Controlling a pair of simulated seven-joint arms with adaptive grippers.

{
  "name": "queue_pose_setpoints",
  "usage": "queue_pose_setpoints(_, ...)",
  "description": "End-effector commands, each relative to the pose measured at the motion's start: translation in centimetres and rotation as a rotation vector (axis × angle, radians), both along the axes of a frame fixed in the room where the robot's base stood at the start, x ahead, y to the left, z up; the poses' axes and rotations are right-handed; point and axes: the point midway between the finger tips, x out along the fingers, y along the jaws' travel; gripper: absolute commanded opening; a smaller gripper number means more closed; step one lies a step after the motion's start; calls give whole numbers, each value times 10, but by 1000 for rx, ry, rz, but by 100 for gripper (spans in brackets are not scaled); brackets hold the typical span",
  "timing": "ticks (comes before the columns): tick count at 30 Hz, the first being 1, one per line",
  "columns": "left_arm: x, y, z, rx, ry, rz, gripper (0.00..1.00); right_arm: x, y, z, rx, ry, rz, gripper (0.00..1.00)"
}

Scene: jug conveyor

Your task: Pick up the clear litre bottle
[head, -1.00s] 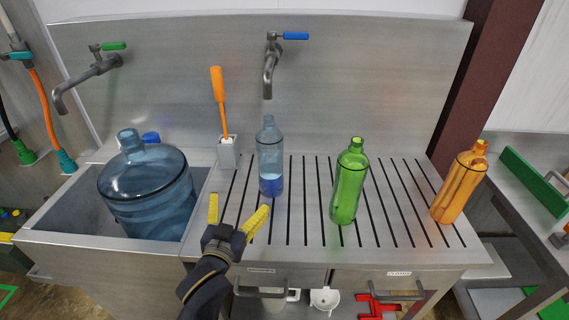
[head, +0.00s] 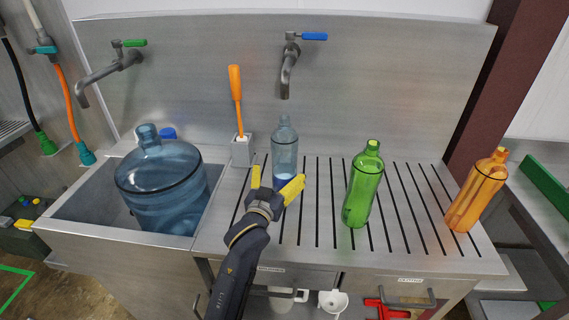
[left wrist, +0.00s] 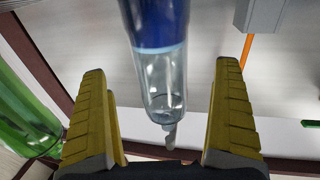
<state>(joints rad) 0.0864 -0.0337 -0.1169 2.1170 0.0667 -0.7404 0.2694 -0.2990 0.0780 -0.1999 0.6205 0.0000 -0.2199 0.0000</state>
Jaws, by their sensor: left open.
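The clear litre bottle (head: 284,148) stands upright on the slotted drainboard, with blue at its lower part. My left gripper (head: 277,186) is open in front of it, its yellow fingers near the bottle's lower part. In the left wrist view the clear bottle (left wrist: 158,75) shows between the two open fingers (left wrist: 166,118), with space visible on both sides. The fingers partly cover the bottle's base in the head view. My right gripper is not in view.
A green bottle (head: 363,188) and an amber bottle (head: 477,192) stand to the right. A holder (head: 242,151) with an orange-handled brush is just left of the clear bottle. A large blue jug (head: 162,185) sits in the sink. A tap (head: 288,70) is above and behind.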

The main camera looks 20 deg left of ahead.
Motion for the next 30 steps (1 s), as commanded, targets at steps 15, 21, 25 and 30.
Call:
queue_pose_setpoints(15,43,-1,0,0,0,0,98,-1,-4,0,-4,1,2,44)
queue_pose_setpoints(21,56,-1,0,0,0,0,98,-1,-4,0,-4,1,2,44)
queue_pose_setpoints(25,57,-1,-1,0,1,1,98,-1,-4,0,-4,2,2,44)
queue_pose_setpoints(30,57,-1,0,0,1,0,94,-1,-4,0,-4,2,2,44)
